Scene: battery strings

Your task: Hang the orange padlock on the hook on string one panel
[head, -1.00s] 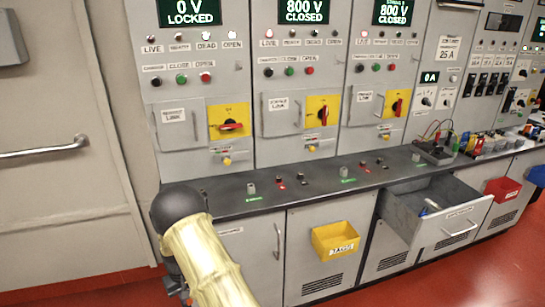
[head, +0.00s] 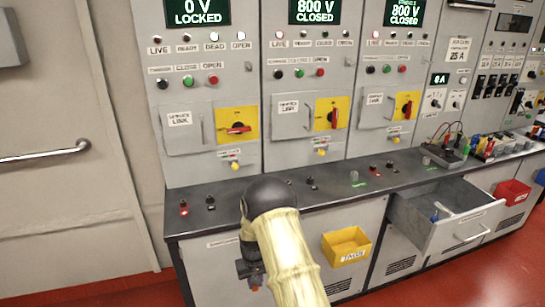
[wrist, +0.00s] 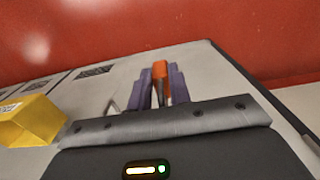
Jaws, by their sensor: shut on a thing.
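The orange padlock (wrist: 160,70) is held between the two purple fingers of my gripper (wrist: 163,88) in the wrist view. My gripper is shut on it, and the fingers hide part of it. In the head view my gripper (head: 252,280) hangs in front of the grey cabinet, below the counter edge, with a small orange spot at its lower end. The string one panel (head: 192,90) is the leftmost, reading 0 V LOCKED. Its red handle (head: 238,128) lies level on a yellow plate. I cannot make out a hook on this panel for certain.
The dark counter (head: 330,190) runs below the panels and carries small knobs. A yellow bin (head: 346,245) hangs on the cabinet to the right of my arm. Farther right a drawer (head: 460,225) stands open. A door with a rail (head: 45,153) is at left.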

